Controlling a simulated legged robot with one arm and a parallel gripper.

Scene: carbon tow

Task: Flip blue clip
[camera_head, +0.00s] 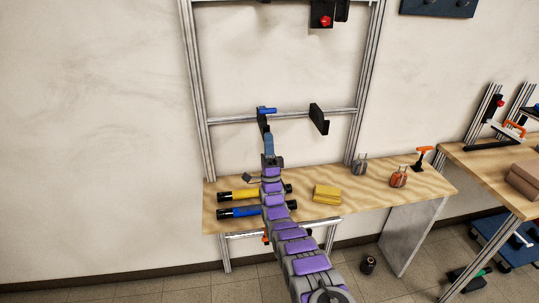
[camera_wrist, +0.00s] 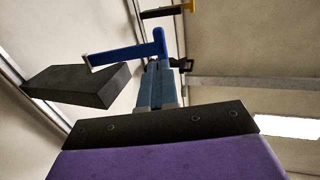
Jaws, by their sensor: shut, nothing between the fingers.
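The blue clip (camera_head: 266,110) is on the metal crossbar of the frame behind the workbench, at the upper end of my arm in the head view. In the wrist view the blue clip (camera_wrist: 125,54) shows as a long lever with a short upright part at its right end. My gripper (camera_head: 267,143) is raised just below the clip. In the wrist view my gripper (camera_wrist: 157,70) is shut and empty, its blue-grey fingers close under the clip's right end. I cannot tell whether they touch it.
A black bracket (camera_head: 318,118) sits on the crossbar to the right; a black block (camera_wrist: 78,84) is beside the clip in the wrist view. The workbench (camera_head: 425,186) holds yellow and blue cylinders, a yellow block (camera_head: 327,194) and small tools. A second table (camera_head: 470,160) stands at right.

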